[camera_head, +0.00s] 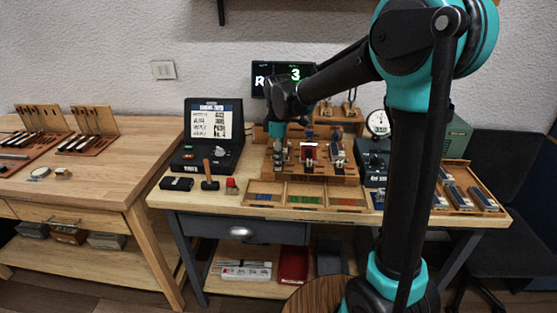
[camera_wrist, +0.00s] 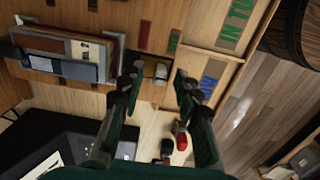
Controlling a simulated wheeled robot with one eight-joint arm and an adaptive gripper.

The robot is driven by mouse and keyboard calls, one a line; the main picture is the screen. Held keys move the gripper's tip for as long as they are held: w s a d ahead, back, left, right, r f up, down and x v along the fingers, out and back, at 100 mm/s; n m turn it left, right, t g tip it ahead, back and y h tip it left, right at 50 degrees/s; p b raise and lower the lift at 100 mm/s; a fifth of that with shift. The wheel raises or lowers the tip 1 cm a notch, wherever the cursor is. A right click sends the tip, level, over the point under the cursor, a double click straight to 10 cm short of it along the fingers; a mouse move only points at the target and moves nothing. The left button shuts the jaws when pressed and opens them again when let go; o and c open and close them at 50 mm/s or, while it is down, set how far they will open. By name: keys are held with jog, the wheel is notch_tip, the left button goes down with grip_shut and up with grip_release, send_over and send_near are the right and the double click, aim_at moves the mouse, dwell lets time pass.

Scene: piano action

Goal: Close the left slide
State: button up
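A wooden fixture (camera_head: 312,175) with several small metal parts stands on the middle workbench. My gripper (camera_head: 279,148) is over its left end, pointing down. In the wrist view my gripper (camera_wrist: 159,80) has its two dark fingers apart. A small grey metal block (camera_wrist: 161,72) at the fixture's edge shows between the fingertips; it may be the left slide, but I cannot tell. No contact between fingers and block can be made out. A larger grey metal piece (camera_wrist: 55,65) lies along the fixture to the left in the wrist view. The fixture's left end is partly hidden by my gripper in the head view.
A shallow tray with coloured labels (camera_head: 306,208) lies in front of the fixture. A grey box (camera_head: 372,160) stands close to the right.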

grip_shut()
dwell(0.5)
jog(key=shift+w, duration=1.55)
grip_release()
jog(key=shift+s, duration=0.15)
